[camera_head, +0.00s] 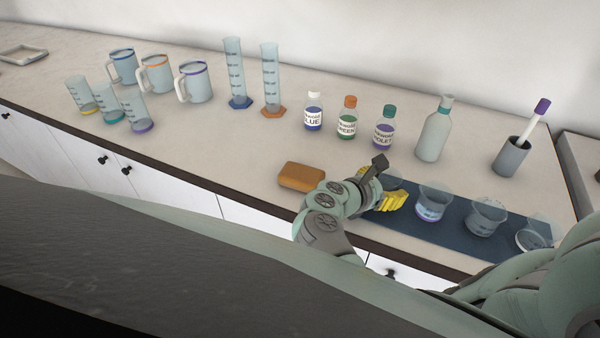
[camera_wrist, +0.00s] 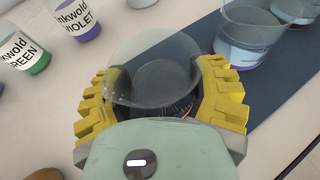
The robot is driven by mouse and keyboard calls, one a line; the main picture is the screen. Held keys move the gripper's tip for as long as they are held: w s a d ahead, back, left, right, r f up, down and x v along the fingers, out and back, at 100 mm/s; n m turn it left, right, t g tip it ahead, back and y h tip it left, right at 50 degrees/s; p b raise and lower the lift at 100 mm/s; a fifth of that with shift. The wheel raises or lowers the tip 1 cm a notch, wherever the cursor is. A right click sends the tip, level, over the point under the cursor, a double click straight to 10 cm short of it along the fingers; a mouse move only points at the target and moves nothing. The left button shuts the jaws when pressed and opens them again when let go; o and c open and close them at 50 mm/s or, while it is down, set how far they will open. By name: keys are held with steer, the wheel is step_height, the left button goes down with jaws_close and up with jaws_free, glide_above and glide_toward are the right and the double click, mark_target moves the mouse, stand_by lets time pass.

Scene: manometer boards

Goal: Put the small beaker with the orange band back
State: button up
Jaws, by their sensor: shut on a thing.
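My gripper (camera_head: 384,189) is low over the left end of a dark blue mat (camera_head: 458,224), near the counter's front edge. Its yellow fingers are shut on a small clear beaker (camera_wrist: 152,78), which shows between them in the wrist view. The fingers hide the beaker's lower part, and I cannot see an orange band on it. I cannot tell whether its base touches the mat.
A brown sponge-like block (camera_head: 301,176) lies left of my gripper. Behind stand ink bottles (camera_head: 347,120), a wash bottle (camera_head: 435,130) and a grey cup (camera_head: 511,157). Cylinders (camera_head: 237,75), mugs (camera_head: 194,83) and tall beakers (camera_head: 109,105) stand left. The counter's front-left strip is clear.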

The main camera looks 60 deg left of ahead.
steer(key=shift+f, duration=0.1)
steer(key=o, duration=1.3)
steer(key=shift+s+r, duration=0.2)
steer(key=shift+s, duration=0.05)
steer(key=v, duration=1.1)
steer(key=shift+s+d+r, duration=0.1)
steer(key=shift+s+r, duration=0.05)
steer(key=shift+s, duration=0.1)
